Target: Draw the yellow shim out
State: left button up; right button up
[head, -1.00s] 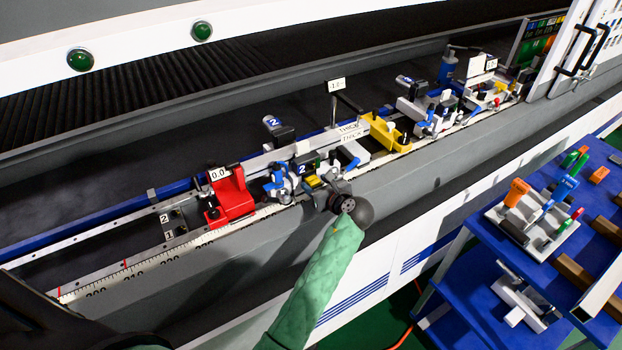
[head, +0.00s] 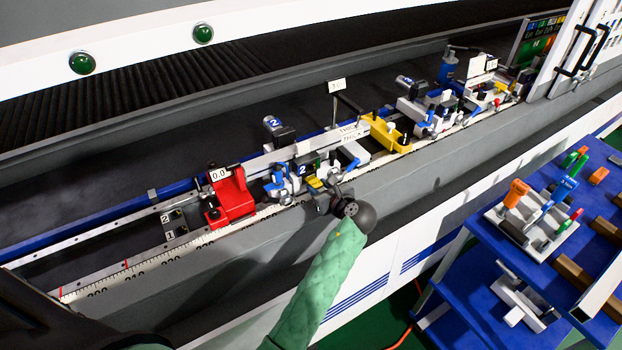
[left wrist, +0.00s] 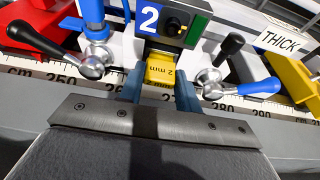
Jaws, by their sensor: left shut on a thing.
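The yellow shim (left wrist: 161,74), marked "2 mm", sits at the lower front of the clamp unit numbered 2 (left wrist: 160,22) in the left wrist view. My left gripper (left wrist: 160,92) has its two blue-grey fingers on either side of the shim and is shut on it. In the head view the shim (head: 314,184) is a small yellow patch at the front of the unit, with my left gripper (head: 325,198) at its near side. How deep the shim sits in the unit is hidden. My right gripper is not in view.
A red block (head: 232,196) stands left of the unit and a yellow block (head: 386,132) right of it. Clamp levers (left wrist: 87,64) and (left wrist: 228,88) flank the shim closely. A ruled scale (head: 140,268) runs along the front edge. A blue cart (head: 470,265) stands at right.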

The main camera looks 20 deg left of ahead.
pick_arm(q)
jog(key=shift+s+d+p, duration=0.4)
jog(key=shift+s+d, duration=0.15)
jog(key=shift+d, duration=0.2)
jog(key=shift+s+d+r+p, duration=0.1)
jog(key=shift+s+d+p, duration=0.25)
jog(key=shift+p, duration=0.3)
jog(key=shift+d, duration=0.15)
jog(key=shift+s+d+p, duration=0.7)
jog(key=shift+d+p, duration=0.1)
jog(key=shift+p, duration=0.05)
jog(key=shift+s+d+p, duration=0.3)
jog(key=shift+s+d, duration=0.25)
jog(key=shift+d, duration=0.15)
